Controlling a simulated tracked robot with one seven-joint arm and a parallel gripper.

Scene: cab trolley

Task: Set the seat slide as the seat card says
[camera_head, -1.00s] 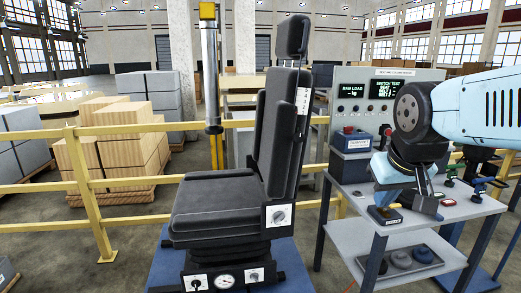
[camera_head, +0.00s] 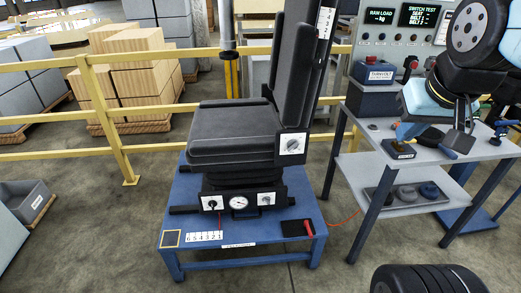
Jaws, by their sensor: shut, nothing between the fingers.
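A black operator seat (camera_head: 235,130) stands on a blue platform (camera_head: 290,262). Its base has a front panel with a round gauge (camera_head: 239,203) and a white-plated knob (camera_head: 266,198) to the right. Another knob (camera_head: 291,146) is on the seat's side. A black bar (camera_head: 184,210) sticks out low at the left. A white number strip (camera_head: 204,236) reading 6 5 4 3 2 1 lies at the platform's front left. My gripper (camera_head: 456,146) is shut and empty over the trolley at the right, well apart from the seat. I cannot make out a seat card.
A red-handled item (camera_head: 307,229) lies on the platform. Yellow rails (camera_head: 107,120) run behind; front floor is mostly clear.

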